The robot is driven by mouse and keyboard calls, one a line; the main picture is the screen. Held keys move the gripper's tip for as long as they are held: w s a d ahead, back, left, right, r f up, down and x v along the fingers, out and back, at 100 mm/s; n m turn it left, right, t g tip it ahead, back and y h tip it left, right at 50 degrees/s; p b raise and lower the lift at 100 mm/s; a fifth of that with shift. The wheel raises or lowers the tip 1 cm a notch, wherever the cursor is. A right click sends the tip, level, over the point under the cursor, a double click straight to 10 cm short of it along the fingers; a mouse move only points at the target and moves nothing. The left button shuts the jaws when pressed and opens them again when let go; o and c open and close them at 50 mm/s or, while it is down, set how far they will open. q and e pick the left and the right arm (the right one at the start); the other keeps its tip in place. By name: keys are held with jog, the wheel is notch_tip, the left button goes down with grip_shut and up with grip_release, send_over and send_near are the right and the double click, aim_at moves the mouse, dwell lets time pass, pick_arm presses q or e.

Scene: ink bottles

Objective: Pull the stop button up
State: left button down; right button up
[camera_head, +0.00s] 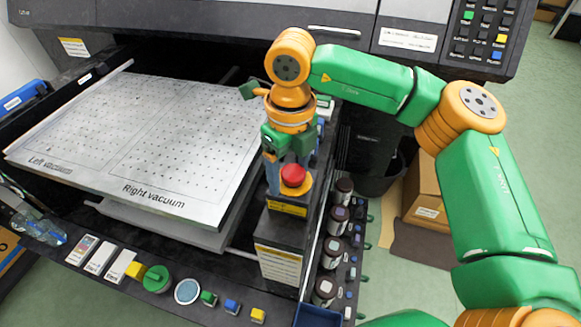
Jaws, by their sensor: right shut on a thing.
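The red stop button (293,175) sits on a yellow base on top of a dark pedestal (282,228) at the printer's front right corner. My right gripper (290,172) comes down over it from above, its fingers on either side of the red cap, shut on it. Parts of the button's sides are hidden by the fingers. I cannot tell how high the button stands on its base. My left gripper is not in view.
The perforated vacuum table (200,110) lies left of the pedestal. A front panel holds a green knob (157,279) and several small buttons. Ink bottles (330,252) stand in a row right of the pedestal. A cardboard box (424,190) is on the floor.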

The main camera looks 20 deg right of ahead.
aim_at(293, 171)
jog(key=shift+d+f+p, duration=0.15)
jog(key=shift+p, duration=0.2)
jog(key=shift+w+d, duration=0.1)
jog(key=shift+d, duration=0.2)
grip_shut()
jog(key=shift+r+p, duration=0.3)
jog(key=shift+r, duration=0.2)
jog(key=o, duration=1.3)
grip_release()
jog(key=shift+r, duration=0.1)
jog(key=shift+r, duration=0.1)
notch_tip(293, 171, up, 8)
jog(key=p, duration=0.6)
jog(key=shift+p, duration=0.3)
